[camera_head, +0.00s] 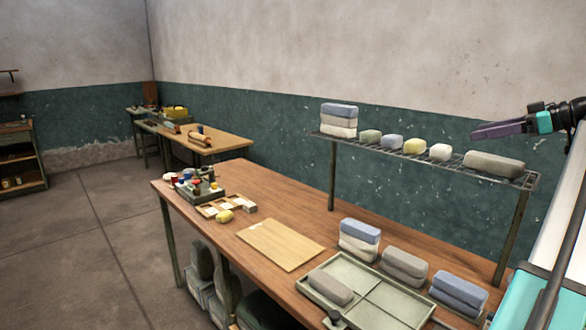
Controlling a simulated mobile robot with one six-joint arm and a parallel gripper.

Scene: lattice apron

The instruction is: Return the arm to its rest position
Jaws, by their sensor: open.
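My gripper (484,132), with purple fingers and a cyan band behind them, is raised at the right edge of the view. It points left, in front of the wall and above the right end of the wire shelf (525,181). It is seen from the side, so the gap between the fingers is hard to make out. Nothing shows held in it. Part of my arm (571,112) runs out of the picture to the right.
The wooden workbench (300,221) bears a divided green tray (362,316) with a grey block, stacked blocks, a board (280,245) and small jars. Several blocks sit on the shelf. A second table (228,142) stands farther back.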

